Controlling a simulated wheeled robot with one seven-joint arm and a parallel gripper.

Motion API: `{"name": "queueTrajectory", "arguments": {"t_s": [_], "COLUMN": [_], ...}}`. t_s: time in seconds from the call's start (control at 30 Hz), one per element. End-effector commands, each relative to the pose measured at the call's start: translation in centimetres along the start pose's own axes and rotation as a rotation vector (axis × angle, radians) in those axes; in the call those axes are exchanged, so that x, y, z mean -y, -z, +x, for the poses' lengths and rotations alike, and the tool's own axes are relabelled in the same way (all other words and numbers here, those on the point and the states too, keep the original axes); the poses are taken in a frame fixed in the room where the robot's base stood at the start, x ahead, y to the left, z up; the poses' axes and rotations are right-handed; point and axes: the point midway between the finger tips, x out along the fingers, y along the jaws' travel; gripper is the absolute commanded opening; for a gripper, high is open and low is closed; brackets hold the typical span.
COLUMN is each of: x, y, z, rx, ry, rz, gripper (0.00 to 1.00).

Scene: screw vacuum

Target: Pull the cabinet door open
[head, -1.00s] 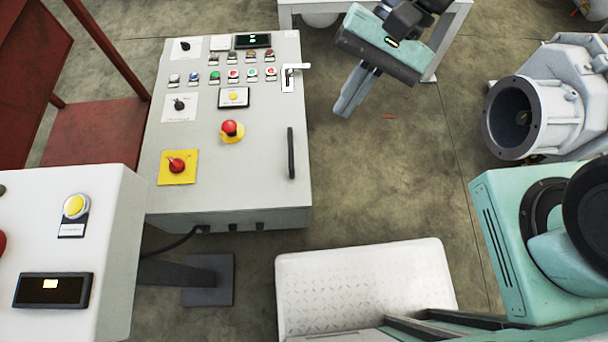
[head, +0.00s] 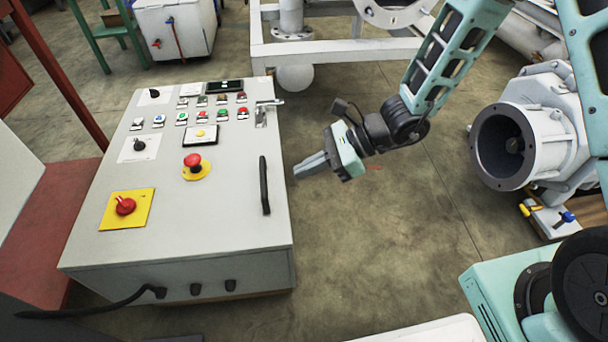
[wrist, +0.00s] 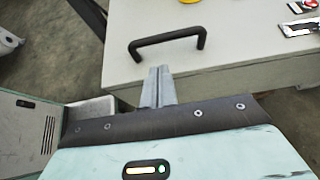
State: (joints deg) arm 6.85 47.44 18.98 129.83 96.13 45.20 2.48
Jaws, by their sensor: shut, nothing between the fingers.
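The grey control cabinet (head: 225,215) stands left of centre in the head view, with buttons and switches on its door. Its black bar handle (head: 264,186) is near the door's right edge. A silver latch lever (head: 265,110) sits at the door's upper right. The door is flush with the cabinet. My gripper (head: 298,171) is to the right of the handle, apart from it, fingers together and empty, pointing left. In the wrist view the handle (wrist: 168,42) lies just beyond my gripper's fingertips (wrist: 160,70), with a gap between them.
A red emergency button (head: 194,161) and a red rotary switch (head: 125,206) stick out from the door. A white metal frame (head: 335,50) stands behind. White machinery (head: 535,135) stands at the right. The floor (head: 360,240) right of the cabinet is clear.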

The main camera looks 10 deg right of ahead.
Motion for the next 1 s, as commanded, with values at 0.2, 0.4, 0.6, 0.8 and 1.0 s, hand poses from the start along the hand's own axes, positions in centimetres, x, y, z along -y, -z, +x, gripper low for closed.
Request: {"name": "queueTrajectory", "arguments": {"t_s": [0.2, 0.4, 0.6, 0.8, 1.0], "x": [-0.1, -0.1, -0.1, -0.1, 0.0], "y": [0.3, 0.2, 0.0, 0.0, -0.3], "z": [4.4, 6.8, 7.5, 7.5, 7.4], "rx": [0.000, -0.001, 0.000, -0.001, -0.004], "ry": [-0.005, -0.003, -0.002, -0.002, -0.002], "rz": [-0.004, -0.004, -0.002, -0.002, -0.003], "gripper": [0.00, 0.00, 0.00, 0.00, 0.00]}}
